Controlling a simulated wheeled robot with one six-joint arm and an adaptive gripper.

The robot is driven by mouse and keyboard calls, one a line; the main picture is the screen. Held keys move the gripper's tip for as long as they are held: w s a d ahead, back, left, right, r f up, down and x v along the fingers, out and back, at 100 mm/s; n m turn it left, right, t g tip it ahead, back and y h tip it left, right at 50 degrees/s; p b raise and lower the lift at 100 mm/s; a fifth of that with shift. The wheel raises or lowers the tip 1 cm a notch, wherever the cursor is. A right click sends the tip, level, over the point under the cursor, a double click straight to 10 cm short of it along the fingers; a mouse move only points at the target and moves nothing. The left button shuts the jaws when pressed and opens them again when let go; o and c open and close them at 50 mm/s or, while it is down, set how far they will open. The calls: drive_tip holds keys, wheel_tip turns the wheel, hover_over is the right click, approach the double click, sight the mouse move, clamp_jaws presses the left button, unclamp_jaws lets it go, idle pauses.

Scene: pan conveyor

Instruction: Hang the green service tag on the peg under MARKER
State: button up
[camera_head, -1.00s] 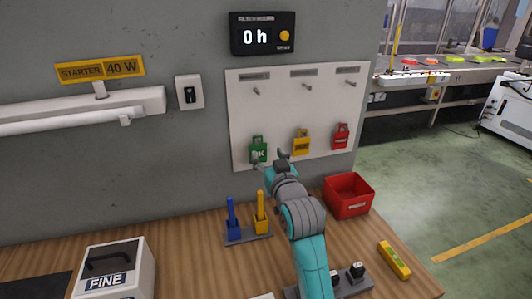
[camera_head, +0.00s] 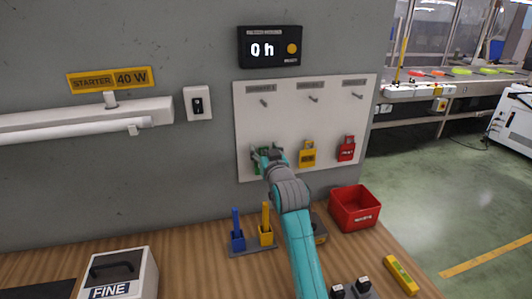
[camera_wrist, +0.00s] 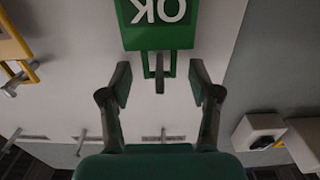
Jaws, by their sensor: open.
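The green tag (camera_head: 261,170), partly hidden by my gripper, hangs low at the left of the white board (camera_head: 290,125). In the wrist view the tag (camera_wrist: 158,36) shows upside down with "OK" on it. My gripper (camera_head: 267,153) is at the tag's top. Its open fingers (camera_wrist: 160,80) stand on either side of the tag's loop, with gaps on both sides. Three empty pegs run along the board's top: left (camera_head: 264,102), middle (camera_head: 313,98) and right (camera_head: 359,96). Each has a grey label above it, too small to read surely.
A yellow tag (camera_head: 308,156) and a red tag (camera_head: 346,151) hang to the right of the green one. A blue and yellow tool stand (camera_head: 252,248) and a red bin (camera_head: 354,208) sit on the bench below. A black "0 h" display (camera_head: 270,47) is above the board.

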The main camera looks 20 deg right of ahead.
clamp_jaws()
drive_tip(key=shift+r, duration=0.6)
idle(0.3)
drive_tip(key=shift+s, duration=0.15)
drive_tip(key=s, duration=0.6)
drive_tip(key=shift+s, duration=0.4)
idle(0.7)
